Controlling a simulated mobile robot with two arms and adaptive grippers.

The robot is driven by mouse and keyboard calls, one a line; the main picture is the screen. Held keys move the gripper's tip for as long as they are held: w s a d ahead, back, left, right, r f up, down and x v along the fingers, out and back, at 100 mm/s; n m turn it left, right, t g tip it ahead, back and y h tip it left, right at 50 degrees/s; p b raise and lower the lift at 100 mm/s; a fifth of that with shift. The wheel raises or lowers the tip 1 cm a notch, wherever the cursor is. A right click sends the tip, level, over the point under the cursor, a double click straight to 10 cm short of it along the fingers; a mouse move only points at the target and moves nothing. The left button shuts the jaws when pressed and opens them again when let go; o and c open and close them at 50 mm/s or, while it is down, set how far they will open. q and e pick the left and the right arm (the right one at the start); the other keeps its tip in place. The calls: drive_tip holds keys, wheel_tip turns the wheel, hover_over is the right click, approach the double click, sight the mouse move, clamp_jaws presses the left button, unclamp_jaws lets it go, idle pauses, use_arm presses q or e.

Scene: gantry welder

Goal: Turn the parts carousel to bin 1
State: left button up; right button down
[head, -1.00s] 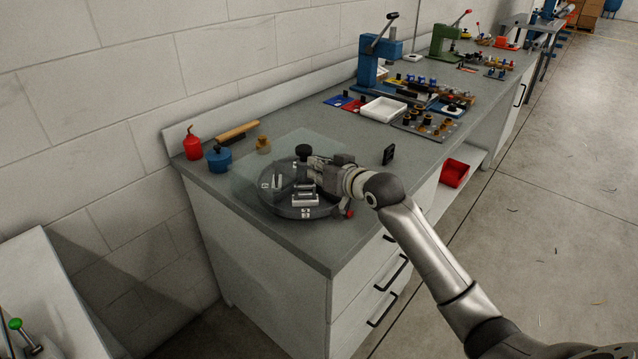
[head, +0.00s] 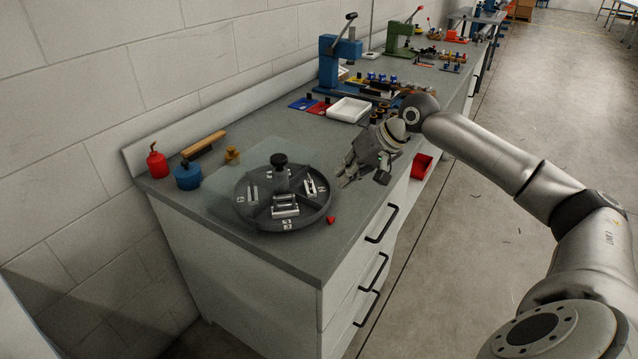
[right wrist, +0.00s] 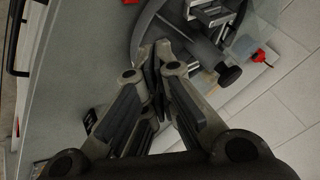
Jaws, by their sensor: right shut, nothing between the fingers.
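The parts carousel (head: 284,196) is a round dark grey tray with divided bins, numbered labels and a black knob (head: 279,160) on a centre post. It sits near the front corner of the grey bench. Metal parts (head: 286,205) lie in its bins. A small red pointer (head: 331,220) lies on the bench at its front right edge. My right gripper (head: 346,181) is shut and empty, to the right of the carousel and apart from it. In the right wrist view the shut fingers (right wrist: 158,58) are seen in front of part of the carousel (right wrist: 143,30). My left gripper is not in view.
A red can (head: 157,164), a blue pot (head: 188,176), a brass piece (head: 232,155) and a wooden-handled brush (head: 204,144) stand behind the carousel. A white tray (head: 349,110) and a blue press (head: 328,66) are farther along. A red bin (head: 421,165) is below the bench top.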

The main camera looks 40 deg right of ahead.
approach(307, 207)
drive_tip(key=w+f, duration=0.1)
drive_tip(key=w+d+f+p, duration=0.1)
drive_tip(key=w+f, duration=0.1)
drive_tip(key=shift+w+f, duration=0.15)
drive_tip(key=shift+w, duration=0.05)
drive_tip(key=a, duration=0.1)
drive_tip(key=w, duration=0.1)
drive_tip(key=a, duration=0.1)
drive_tip(key=shift+w+a+f+p, duration=0.25)
drive_tip(key=shift+w+a+p, duration=0.05)
drive_tip(key=shift+a+p, duration=0.05)
drive_tip(key=shift+w+a+f, duration=0.1)
drive_tip(key=shift+w+a, duration=0.1)
drive_tip(key=shift+a, duration=0.25)
